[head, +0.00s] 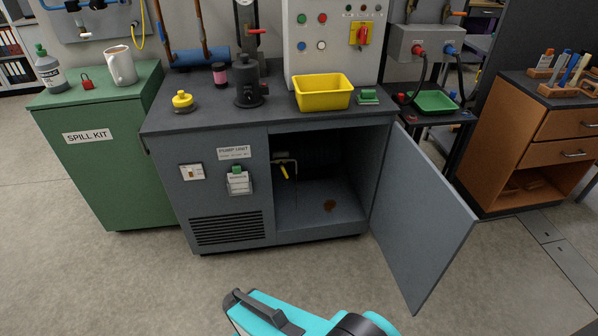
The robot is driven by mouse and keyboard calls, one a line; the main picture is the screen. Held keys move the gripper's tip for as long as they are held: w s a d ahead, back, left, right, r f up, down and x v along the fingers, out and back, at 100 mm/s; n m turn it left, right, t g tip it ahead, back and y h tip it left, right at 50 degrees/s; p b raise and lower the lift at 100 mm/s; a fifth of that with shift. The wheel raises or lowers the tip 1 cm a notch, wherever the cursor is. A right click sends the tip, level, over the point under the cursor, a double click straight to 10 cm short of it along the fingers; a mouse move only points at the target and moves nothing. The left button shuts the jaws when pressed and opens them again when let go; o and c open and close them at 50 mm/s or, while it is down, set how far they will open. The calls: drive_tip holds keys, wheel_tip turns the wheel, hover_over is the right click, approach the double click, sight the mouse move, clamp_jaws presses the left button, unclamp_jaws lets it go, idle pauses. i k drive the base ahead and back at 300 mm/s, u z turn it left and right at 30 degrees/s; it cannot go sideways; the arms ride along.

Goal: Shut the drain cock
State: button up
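A small pipe with a yellow lever (284,172), which looks like the drain cock, is inside the open cabinet (259,198) under the label "PUMP UNIT". The lever slants down to the right, below a short pale pipe (285,160). A thin dark line runs down from the pipe's right end; I cannot tell whether it is liquid or tube. The valve body is small and shadowed. My teal arm shows at the bottom edge, well in front of the cabinet. I cannot make out any gripper fingers there.
The cabinet door (420,220) stands wide open to the right. A yellow tray (323,93) and dark pump (249,90) stand on top. A green spill kit cabinet (98,150) is left. The floor in front is clear.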

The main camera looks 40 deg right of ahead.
sight(282, 166)
drive_tip(key=u, duration=1.4)
drive_tip(key=k, duration=0.1)
drive_tip(key=z, duration=2.6)
drive_tip(key=k, duration=0.9)
drive_tip(key=u, duration=0.2)
drive_tip(key=i, duration=0.6)
drive_tip(key=z, duration=0.05)
